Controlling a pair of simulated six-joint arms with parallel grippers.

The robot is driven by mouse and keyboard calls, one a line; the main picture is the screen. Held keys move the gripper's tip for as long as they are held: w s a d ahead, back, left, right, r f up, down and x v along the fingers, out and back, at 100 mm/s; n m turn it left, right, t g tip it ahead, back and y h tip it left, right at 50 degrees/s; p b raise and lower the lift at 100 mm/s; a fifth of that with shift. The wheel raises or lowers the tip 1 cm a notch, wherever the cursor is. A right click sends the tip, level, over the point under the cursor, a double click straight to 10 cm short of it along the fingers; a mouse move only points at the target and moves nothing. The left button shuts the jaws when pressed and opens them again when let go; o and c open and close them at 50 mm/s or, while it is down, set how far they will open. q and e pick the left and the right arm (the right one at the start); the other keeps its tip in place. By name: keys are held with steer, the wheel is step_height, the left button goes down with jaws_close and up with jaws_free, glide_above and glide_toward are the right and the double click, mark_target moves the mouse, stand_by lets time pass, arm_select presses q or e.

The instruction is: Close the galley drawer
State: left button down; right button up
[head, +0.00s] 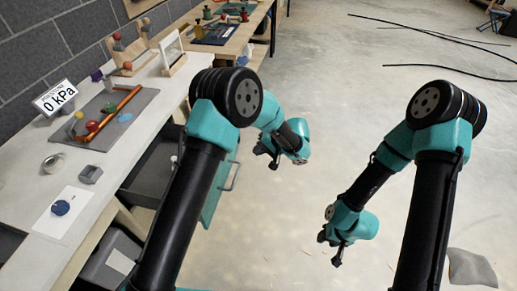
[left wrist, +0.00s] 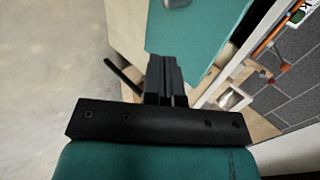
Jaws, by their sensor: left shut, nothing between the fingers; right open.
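The galley drawer stands pulled out from under the counter in the head view. Its teal front (head: 214,198) faces right, with a handle (head: 234,178) on it, and its dark inside (head: 150,176) shows, partly behind my left arm. My left gripper (head: 267,158) is shut and empty, to the right of the drawer front, with a gap between them in the picture. In the left wrist view the shut fingers (left wrist: 162,66) point toward a teal panel (left wrist: 195,32), which looks like the drawer front. My right gripper (head: 332,251) is open and empty above the floor.
The white counter (head: 28,148) runs along the block wall at the left. A grey cushion-like item (head: 470,269) lies at right. The floor between is clear.

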arm_select(q)
steer(key=w+a+f, duration=0.1)
steer(key=a+f, duration=0.4)
steer(key=a, duration=0.4)
steer(key=shift+w, duration=0.25)
steer(key=shift+a, duration=0.2)
